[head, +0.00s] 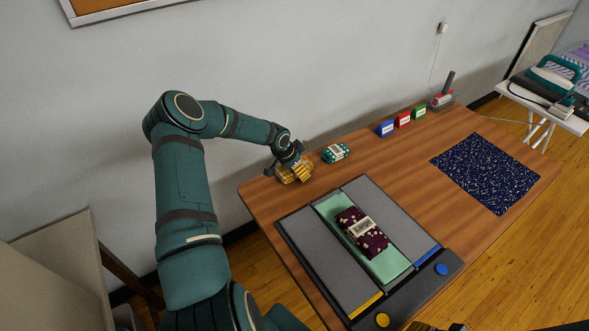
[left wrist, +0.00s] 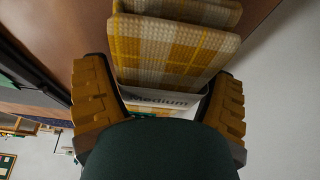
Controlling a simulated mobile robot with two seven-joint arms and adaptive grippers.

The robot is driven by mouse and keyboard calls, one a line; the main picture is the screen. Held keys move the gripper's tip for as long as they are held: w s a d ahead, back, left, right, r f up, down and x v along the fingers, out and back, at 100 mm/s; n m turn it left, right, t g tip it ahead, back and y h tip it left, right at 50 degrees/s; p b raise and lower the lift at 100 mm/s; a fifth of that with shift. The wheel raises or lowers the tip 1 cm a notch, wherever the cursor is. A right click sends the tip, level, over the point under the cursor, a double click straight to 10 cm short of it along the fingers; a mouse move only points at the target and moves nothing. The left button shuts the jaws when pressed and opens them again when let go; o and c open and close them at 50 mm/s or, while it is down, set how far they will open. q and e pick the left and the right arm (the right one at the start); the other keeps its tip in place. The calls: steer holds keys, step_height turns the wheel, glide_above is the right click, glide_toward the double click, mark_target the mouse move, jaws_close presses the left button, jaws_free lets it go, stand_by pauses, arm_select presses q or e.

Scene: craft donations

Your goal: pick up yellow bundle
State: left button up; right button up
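The yellow bundle (head: 290,175), a folded yellow-and-white checked cloth, is at the far left end of the wooden table. My left gripper (head: 296,172) is at it, partly covering it. In the left wrist view, the bundle (left wrist: 165,48) lies between the two spread fingers, its pale band reading "Medium" facing the palm. The band's ends are close to the fingers, but I cannot tell whether they press on it. I also cannot tell whether the bundle is lifted. A sliver of what looks like my right gripper (head: 437,327) shows at the bottom edge.
A teal patterned bundle (head: 336,153) lies just right of the yellow one. A grey folding board (head: 320,255) holds a green strip and a dark purple bundle (head: 362,231). Blue, red and green blocks (head: 403,120) stand along the back. A dark speckled mat (head: 487,172) lies at right.

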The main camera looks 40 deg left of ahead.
arm_select(q)
steer(key=c, duration=0.7)
steer(key=shift+r, duration=0.1)
steer(key=shift+c, duration=0.2)
